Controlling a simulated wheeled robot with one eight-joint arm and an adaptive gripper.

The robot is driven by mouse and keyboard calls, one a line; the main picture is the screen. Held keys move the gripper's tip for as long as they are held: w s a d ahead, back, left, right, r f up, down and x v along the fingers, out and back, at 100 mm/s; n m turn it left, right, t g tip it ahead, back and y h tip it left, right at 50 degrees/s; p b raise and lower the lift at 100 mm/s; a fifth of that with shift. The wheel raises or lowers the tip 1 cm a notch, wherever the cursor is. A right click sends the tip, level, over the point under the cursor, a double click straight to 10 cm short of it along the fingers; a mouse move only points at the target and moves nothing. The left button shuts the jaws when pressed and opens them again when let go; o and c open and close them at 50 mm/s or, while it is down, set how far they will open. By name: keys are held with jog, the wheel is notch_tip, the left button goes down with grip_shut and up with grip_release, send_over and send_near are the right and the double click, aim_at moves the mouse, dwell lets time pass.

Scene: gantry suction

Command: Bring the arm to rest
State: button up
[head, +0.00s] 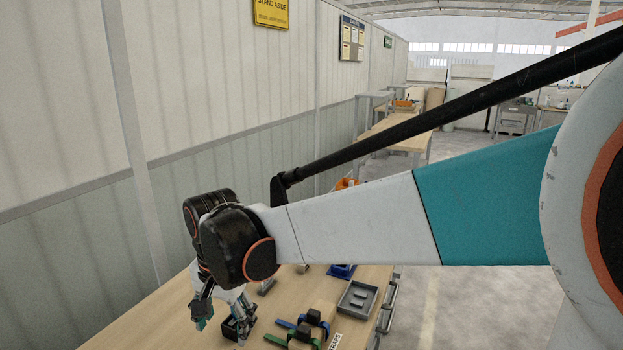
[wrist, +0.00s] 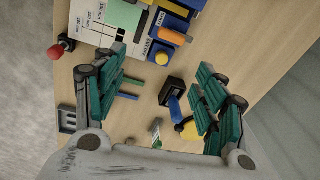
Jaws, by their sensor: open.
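My arm reaches across the head view from the right, and its wrist bends down over a wooden table (head: 160,318). My gripper (head: 222,328) hangs low over the table at the lower left of the head view. In the wrist view my gripper (wrist: 160,65) has its teal fingers spread wide apart, with nothing held between them. A small black box (wrist: 172,92) lies below, between the fingers, close to the right one. Whether a finger touches anything is hard to tell.
Green and blue straps (head: 278,341) and a grey tray (head: 357,298) are on the table right of the gripper. The wrist view shows a yellow button (wrist: 163,58), an orange handle (wrist: 172,35) and a red ball (wrist: 55,53). A panelled wall (head: 230,80) runs along the left.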

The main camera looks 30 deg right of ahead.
jog(key=s+d+r+n+t, duration=0.2)
jog(key=s+d+n+t, duration=0.3)
jog(key=s, duration=0.8)
jog(key=shift+s+d+n+t, duration=0.25)
jog(key=shift+d+n+t, duration=0.15)
jog(key=shift+d+n, duration=1.55)
jog(key=shift+a+r+n, duration=0.1)
jog(key=shift+a+n, duration=0.15)
